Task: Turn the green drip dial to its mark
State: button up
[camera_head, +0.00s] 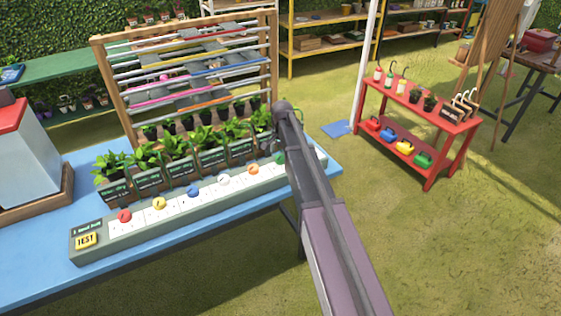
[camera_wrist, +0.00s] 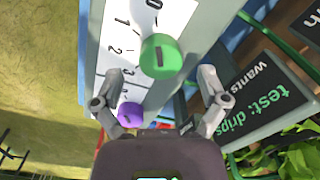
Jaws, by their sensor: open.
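The green dial (camera_wrist: 161,55) is a round knob with a short dark line on its face. It sits on a white scale strip (camera_wrist: 122,45) with the marks 0, 1, 2 and 3 beside it. My gripper (camera_wrist: 161,84) is open, with one finger on each side just short of the dial. I cannot tell whether either finger touches it. In the head view the green dial (camera_head: 280,158) shows at the right part of the grey dial panel (camera_head: 180,220), partly hidden by my arm.
A purple dial (camera_wrist: 130,114) is close to my left finger. A dark sign (camera_wrist: 262,98) reading "wants" and "test: drips" stands close on the right. Other coloured dials and a yellow TEST button (camera_head: 86,240) are on the panel. Potted plants (camera_head: 185,160) stand behind it.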

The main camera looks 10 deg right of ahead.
jog(key=shift+f+b, duration=0.6)
jog(key=shift+f, duration=0.3)
jog(key=c, duration=1.1)
